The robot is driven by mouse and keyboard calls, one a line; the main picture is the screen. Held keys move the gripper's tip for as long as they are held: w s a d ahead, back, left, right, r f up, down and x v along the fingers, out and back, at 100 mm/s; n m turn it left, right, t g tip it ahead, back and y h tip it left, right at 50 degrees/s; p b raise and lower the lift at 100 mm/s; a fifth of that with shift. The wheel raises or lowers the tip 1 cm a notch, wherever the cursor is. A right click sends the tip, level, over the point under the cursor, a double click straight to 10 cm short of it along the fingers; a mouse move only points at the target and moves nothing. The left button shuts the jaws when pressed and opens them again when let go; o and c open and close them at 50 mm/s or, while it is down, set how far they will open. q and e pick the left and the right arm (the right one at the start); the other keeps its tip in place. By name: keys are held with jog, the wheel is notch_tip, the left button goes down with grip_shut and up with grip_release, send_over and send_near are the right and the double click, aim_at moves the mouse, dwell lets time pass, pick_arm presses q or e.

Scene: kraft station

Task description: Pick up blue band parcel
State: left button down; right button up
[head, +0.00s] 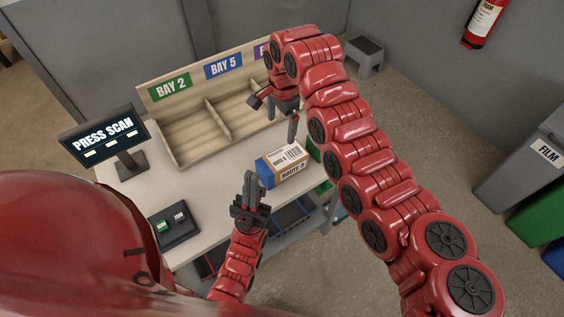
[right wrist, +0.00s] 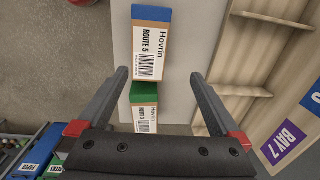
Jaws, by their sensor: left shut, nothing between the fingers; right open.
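The blue band parcel (head: 284,166), a brown box with a blue end and a white "ROUTE 5" label, lies on the white table near its front edge. In the right wrist view the parcel (right wrist: 149,48) lies ahead of the fingers, toward the top. My right gripper (head: 276,114) is open and empty, above and behind the parcel in the head view. Its open fingers also show in the right wrist view (right wrist: 160,90). My left gripper (head: 249,178) is shut and empty, left of the parcel and apart from it.
A green-banded parcel (right wrist: 144,106) sits close to the blue one, mostly hidden by my right arm in the head view. A wooden bay rack (head: 187,151) stands at the back. A "PRESS SCAN" screen (head: 104,136) and button box (head: 173,226) are at the left.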

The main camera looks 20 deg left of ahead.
send_over(282, 157)
jog(key=shift+h, duration=0.3)
jog(key=f, duration=0.4)
jog(key=shift+s+d+f+p, duration=0.1)
jog(key=shift+s+p, duration=0.1)
jog(key=shift+p, duration=0.1)
notch_tip(282, 157, down, 7)
jog(key=shift+w+d+f+b, duration=0.1)
jog(key=shift+w+b, duration=0.05)
jog(key=shift+b, duration=0.95)
jog(key=shift+f+p, duration=0.3)
jog(key=shift+p, duration=0.2)
notch_tip(282, 157, down, 3)
jog(key=shift+p, duration=0.9)
jog(key=shift+f, duration=0.85)
jog(key=shift+c, duration=0.3)
